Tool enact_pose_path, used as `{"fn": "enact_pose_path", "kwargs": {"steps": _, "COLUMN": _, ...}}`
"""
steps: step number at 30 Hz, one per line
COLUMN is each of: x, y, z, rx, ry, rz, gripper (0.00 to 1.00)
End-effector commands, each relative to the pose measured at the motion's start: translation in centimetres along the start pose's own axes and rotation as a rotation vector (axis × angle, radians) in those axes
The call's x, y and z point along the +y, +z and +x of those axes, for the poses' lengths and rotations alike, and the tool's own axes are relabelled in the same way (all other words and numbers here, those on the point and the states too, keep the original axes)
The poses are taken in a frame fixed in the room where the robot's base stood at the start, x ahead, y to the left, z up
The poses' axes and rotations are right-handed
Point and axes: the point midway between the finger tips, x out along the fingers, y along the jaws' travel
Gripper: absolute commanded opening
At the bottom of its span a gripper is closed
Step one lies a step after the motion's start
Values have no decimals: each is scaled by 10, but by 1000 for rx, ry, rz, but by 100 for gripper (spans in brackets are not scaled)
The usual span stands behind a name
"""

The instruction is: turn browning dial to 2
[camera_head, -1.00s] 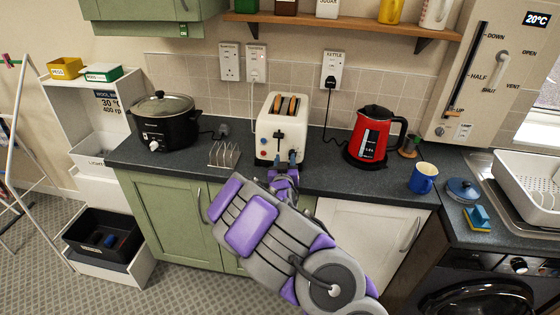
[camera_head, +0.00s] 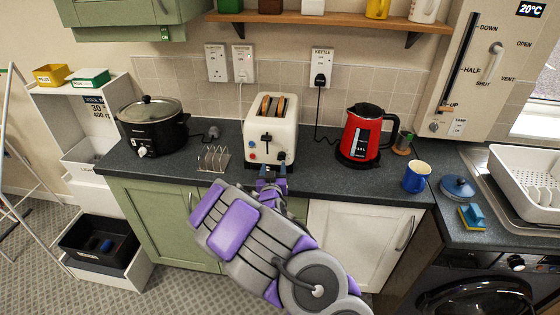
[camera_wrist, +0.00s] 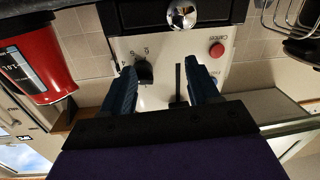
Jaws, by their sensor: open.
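The cream toaster (camera_head: 284,130) stands on the counter with two slices of bread (camera_head: 272,106) in its top slots. The wrist view shows its front upside down. My gripper (camera_wrist: 161,84) is open and empty in front of the toaster's face. The dial lies between the fingertips in that view, nearer the left one, with no visible grip on it. A dark vertical slot (camera_wrist: 179,82) shows near the right finger.
A red kettle (camera_head: 362,135) stands right of the toaster, a toast rack (camera_head: 213,160) and black slow cooker (camera_head: 152,128) left. A blue mug (camera_head: 416,178) is further right. A red cancel button (camera_wrist: 217,50) and a chrome knob (camera_wrist: 181,15) are on the toaster.

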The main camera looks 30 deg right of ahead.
Motion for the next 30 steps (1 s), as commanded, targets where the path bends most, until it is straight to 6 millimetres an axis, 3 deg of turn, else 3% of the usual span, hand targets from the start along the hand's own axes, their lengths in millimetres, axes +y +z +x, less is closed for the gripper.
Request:
{"fn": "enact_pose_path", "kwargs": {"steps": 9, "x": -10, "y": -10, "z": -39, "rx": 16, "ry": -2, "rz": -15, "gripper": 57}}
{"fn": "enact_pose_path", "kwargs": {"steps": 30, "x": -12, "y": -10, "z": -82, "rx": 15, "ry": -1, "rz": -12, "gripper": 57}}
